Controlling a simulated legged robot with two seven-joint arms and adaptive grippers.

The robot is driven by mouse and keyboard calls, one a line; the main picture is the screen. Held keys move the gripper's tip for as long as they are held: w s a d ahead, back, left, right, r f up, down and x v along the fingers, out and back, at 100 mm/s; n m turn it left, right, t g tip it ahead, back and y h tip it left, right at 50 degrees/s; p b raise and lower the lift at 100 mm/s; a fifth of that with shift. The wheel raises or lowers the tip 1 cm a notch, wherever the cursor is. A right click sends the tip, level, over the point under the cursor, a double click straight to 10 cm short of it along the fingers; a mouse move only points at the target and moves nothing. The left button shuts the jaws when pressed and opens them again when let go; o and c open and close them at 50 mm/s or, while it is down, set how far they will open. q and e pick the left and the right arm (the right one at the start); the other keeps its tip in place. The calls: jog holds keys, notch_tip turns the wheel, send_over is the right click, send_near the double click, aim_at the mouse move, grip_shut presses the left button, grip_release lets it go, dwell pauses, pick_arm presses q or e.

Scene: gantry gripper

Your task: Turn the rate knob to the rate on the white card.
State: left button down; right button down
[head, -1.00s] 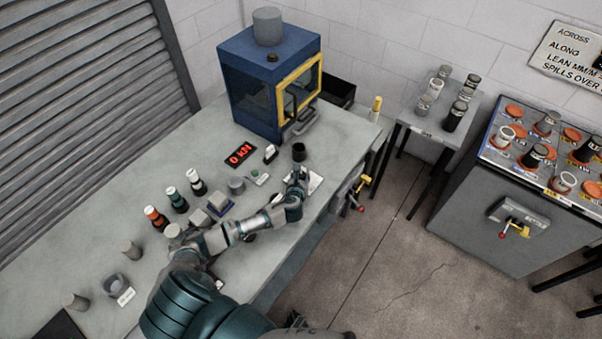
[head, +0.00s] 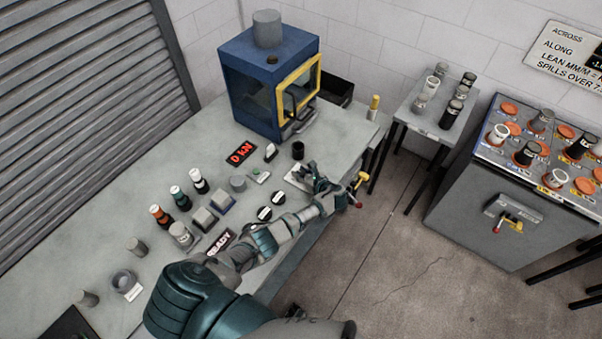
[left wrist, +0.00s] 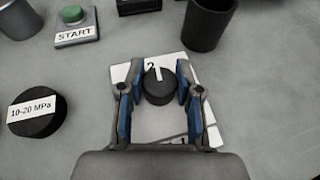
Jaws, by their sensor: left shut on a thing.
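The rate knob (left wrist: 158,88) is a small black round knob with a white pointer line, on a white plate (left wrist: 150,128). In the left wrist view the pointer is toward the top of the picture, beside a partly covered "2"; a "1" lies at lower right. My left gripper (left wrist: 158,80) is shut on the knob, one blue-padded finger on each side. In the head view my left gripper (head: 314,176) is over the plate at the table's front edge and hides the knob. I cannot pick out a card with a readable rate. My right gripper is not in view.
A black cup (head: 298,150) stands just beyond the plate. A green START button (left wrist: 75,18) and a black "10-20 MPa" dial (left wrist: 37,114) are to the left. A blue press (head: 262,80) stands behind. A yellow-red handle (head: 357,188) projects at the table's front edge.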

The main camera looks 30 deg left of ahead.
pick_arm(q)
jog(key=shift+d+f+n+g, duration=0.1)
jog(key=shift+f+n+g, duration=0.05)
jog(key=shift+n+g, duration=0.4)
jog(key=c, duration=0.9)
grip_release()
jog(key=shift+o, duration=0.7)
jog(key=shift+w, duration=0.1)
jog(key=v, duration=1.2)
jog(key=shift+d+f, duration=0.1)
jog(key=shift+f, duration=0.1)
